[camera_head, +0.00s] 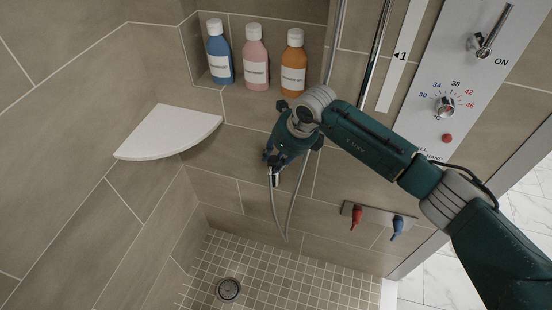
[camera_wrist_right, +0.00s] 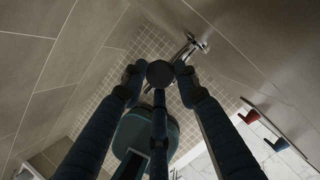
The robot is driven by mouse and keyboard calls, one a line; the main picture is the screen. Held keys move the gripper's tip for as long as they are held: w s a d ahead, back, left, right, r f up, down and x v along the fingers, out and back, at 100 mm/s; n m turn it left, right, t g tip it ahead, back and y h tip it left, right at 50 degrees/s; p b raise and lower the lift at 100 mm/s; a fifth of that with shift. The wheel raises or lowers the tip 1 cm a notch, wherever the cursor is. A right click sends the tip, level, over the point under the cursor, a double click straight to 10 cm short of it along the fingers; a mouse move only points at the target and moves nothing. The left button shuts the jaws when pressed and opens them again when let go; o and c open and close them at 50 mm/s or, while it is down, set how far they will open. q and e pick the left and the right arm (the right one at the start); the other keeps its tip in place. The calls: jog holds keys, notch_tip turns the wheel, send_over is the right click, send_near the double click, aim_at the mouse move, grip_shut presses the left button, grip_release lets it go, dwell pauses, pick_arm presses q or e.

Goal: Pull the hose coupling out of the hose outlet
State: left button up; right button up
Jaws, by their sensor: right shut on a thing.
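My right gripper (camera_head: 275,160) reaches down to the shower wall. In the right wrist view its fingertips (camera_wrist_right: 160,75) are closed around a dark round piece (camera_wrist_right: 160,73), which I take to be the hose coupling. A chrome fitting (camera_wrist_right: 193,44), apparently the hose outlet, runs from the wall towards it. Whether the two are joined or apart is hidden. In the head view a small chrome piece (camera_head: 275,181) shows just under the fingers, and the grey hose (camera_head: 284,236) hangs below in a loop. My left gripper is not in view.
Blue, pink and orange bottles (camera_head: 293,66) stand in a niche behind the arm. A white corner shelf (camera_head: 168,132) is at the left. Red and blue levers (camera_head: 397,226) are at the lower right, under the control panel (camera_head: 462,85). The floor around the drain (camera_head: 228,289) is clear.

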aim_at(276, 161)
jog(key=shift+r+p, duration=1.2)
jog(key=shift+r, duration=1.15)
notch_tip(276, 161, up, 6)
jog(key=p, duration=0.2)
jog(key=shift+p, duration=0.4)
